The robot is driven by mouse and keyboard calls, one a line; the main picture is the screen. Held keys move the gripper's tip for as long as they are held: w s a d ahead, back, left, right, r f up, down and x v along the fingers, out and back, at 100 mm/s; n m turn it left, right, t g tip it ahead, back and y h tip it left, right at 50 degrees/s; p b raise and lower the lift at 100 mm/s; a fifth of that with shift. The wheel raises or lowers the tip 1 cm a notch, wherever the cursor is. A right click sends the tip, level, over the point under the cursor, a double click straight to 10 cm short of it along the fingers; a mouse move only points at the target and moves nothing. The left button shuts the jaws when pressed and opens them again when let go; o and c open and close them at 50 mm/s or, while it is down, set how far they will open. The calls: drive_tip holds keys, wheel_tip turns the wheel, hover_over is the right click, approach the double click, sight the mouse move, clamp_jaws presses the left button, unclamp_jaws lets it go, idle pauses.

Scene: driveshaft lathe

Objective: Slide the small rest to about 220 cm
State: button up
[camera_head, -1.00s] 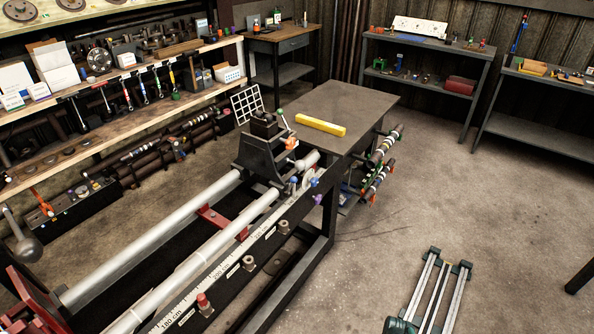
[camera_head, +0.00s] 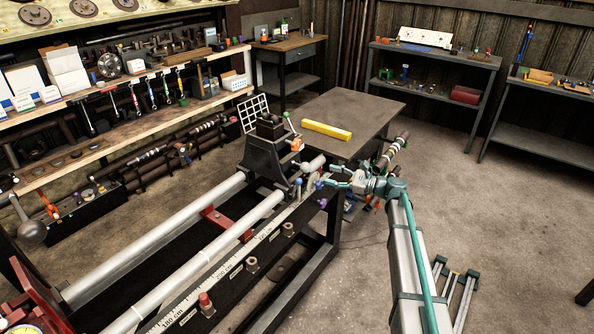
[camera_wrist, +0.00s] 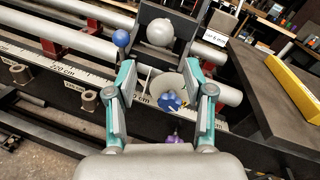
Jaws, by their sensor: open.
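A black rest (camera_head: 264,160), which I take to be the small rest, stands upright across the two silver rails near their far end. In the wrist view a blue star knob (camera_wrist: 170,101) sits on a pale round disc low on its front. A blue ball knob (camera_wrist: 121,38) and a grey ball (camera_wrist: 160,32) are above it. The scale strip (camera_wrist: 62,69) reads 220 cm left of the knob. My gripper (camera_head: 330,179) is open at the rest's front right side; its fingers (camera_wrist: 164,92) appear either side of the star knob in the wrist view. Contact cannot be told.
A dark table (camera_head: 352,112) with a yellow bar (camera_head: 327,131) stands just beyond the rest. A purple knob (camera_wrist: 175,138) lies below the star knob. Bolts (camera_wrist: 88,99) stick out along the front beam. Open floor lies to the right.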

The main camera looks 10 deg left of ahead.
sight(306, 168)
drive_tip(key=shift+m, duration=0.7)
drive_tip(key=x, duration=0.3)
drive_tip(key=p+x, duration=0.1)
drive_tip(key=x, duration=0.3)
drive_tip(key=p+x, duration=0.1)
drive_tip(key=x, duration=0.2)
drive_tip(key=shift+a+r, duration=0.3)
drive_tip(key=shift+a, duration=0.05)
clamp_jaws()
